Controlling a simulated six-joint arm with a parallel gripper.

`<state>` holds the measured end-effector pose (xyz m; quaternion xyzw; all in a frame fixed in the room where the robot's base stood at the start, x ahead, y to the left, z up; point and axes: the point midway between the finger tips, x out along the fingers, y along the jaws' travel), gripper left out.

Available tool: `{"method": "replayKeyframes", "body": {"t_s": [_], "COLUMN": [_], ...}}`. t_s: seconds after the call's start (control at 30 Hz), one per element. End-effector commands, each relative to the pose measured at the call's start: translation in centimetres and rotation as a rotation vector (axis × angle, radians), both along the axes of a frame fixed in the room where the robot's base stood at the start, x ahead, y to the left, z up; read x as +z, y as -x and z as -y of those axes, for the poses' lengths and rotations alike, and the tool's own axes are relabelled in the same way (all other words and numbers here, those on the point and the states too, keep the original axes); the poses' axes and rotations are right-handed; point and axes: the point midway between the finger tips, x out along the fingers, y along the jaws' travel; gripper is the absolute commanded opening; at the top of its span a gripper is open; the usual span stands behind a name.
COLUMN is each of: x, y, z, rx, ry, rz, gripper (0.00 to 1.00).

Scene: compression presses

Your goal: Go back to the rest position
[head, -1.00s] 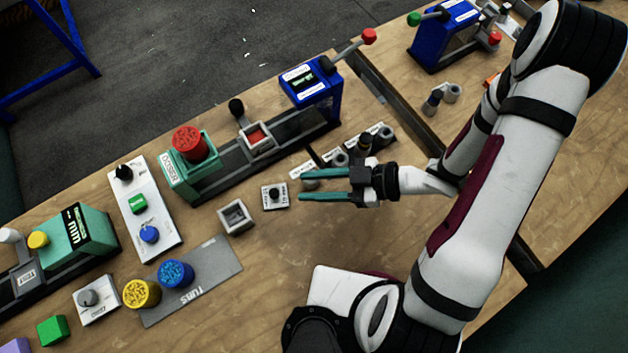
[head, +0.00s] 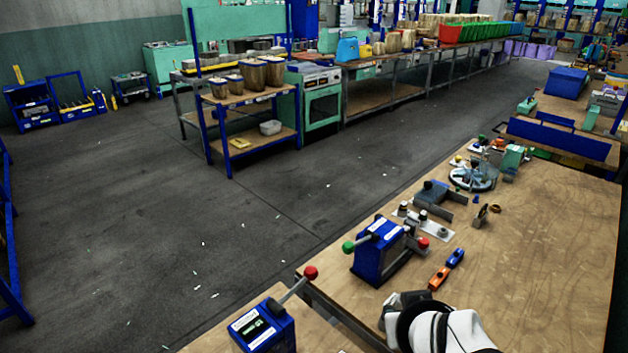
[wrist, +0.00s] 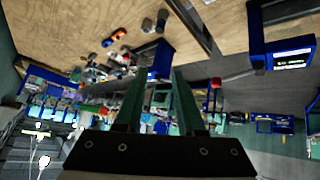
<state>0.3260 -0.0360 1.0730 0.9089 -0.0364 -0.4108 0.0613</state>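My gripper (wrist: 157,82) shows in the wrist view with its two teal fingers parallel and apart. Nothing is held between them. The wrist view looks out over the benches and the room, with the picture upside down, and no object touches the fingers.
In the head view a blue press (head: 378,250) with green and red knobs stands on the wooden table (head: 545,245). Another blue press (head: 262,328) with a red-knobbed lever is at bottom left. Orange (head: 438,279) and blue (head: 455,258) pieces lie nearby. The dark floor (head: 130,240) is open.

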Motion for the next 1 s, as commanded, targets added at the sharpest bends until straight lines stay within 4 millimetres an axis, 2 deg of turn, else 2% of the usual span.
{"method": "replayKeyframes", "body": {"t_s": [0.03, 0.1, 0.3, 0.4, 0.5, 0.6, 1.0], "x": [1.1, 1.9, 3.7, -0.1, -2.5, -3.8, -3.9], "y": [1.5, 3.9, 10.1, 12.7, 15.6, 18.1, 18.3], "z": [-0.6, -2.0, -7.6, -7.3, -7.2, -7.1, -7.1], "rx": [-0.057, -0.130, -0.210, -0.285, -0.351, -0.409, -0.412], "ry": [-0.072, -0.199, -0.541, -0.512, -0.491, -0.473, -0.471], "rz": [0.001, -0.020, -0.115, -0.333, -0.511, -0.649, -0.658], "gripper": [0.38, 0.38, 0.38, 0.38, 0.38, 0.38, 0.38]}}
